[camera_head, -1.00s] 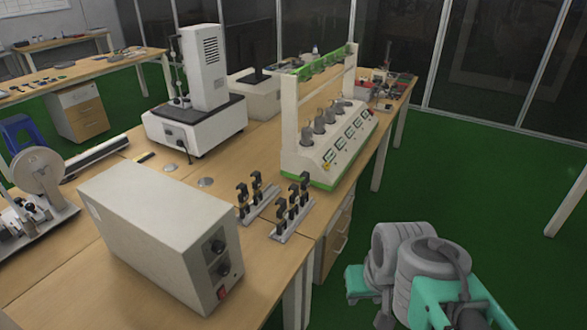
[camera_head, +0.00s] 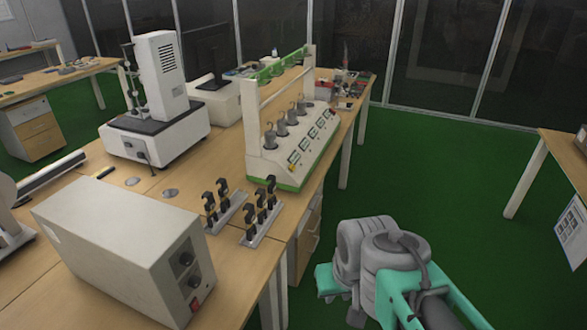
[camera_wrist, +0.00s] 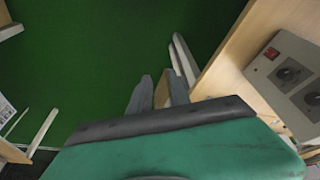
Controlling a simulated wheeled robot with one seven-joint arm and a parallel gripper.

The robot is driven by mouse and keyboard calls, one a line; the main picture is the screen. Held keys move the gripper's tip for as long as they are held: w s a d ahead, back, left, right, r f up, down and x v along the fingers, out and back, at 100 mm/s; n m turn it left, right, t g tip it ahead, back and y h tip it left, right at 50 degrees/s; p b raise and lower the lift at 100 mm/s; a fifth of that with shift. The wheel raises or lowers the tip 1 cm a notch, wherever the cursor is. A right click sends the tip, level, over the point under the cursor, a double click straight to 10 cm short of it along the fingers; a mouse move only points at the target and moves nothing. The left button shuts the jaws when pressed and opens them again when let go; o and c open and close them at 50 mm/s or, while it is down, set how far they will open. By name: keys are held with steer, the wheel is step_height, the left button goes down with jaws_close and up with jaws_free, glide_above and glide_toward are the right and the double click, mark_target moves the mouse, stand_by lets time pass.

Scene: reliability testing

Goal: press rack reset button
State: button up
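The rack (camera_head: 285,155) is a white unit with a sloped front, a row of grey cylinders and a green top bar on white posts. It stands on the long wooden table, past the white box. A small yellow-and-red spot (camera_head: 291,168) shows at the near end of its sloped panel; it is too small to tell whether it is the reset button. My teal and grey arm is at the lower right in the head view, off the table's side. In the wrist view, my gripper (camera_wrist: 159,76) has two grey fingers apart, with nothing held. The rack is not in the wrist view.
A white box (camera_head: 115,235) with knobs and a red switch stands at the table's near end; its control face (camera_wrist: 290,75) shows in the wrist view. Black clips (camera_head: 262,210) on metal strips lie between box and rack. Green floor is open right of the table.

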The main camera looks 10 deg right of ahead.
jaws_close()
stand_by(1.4)
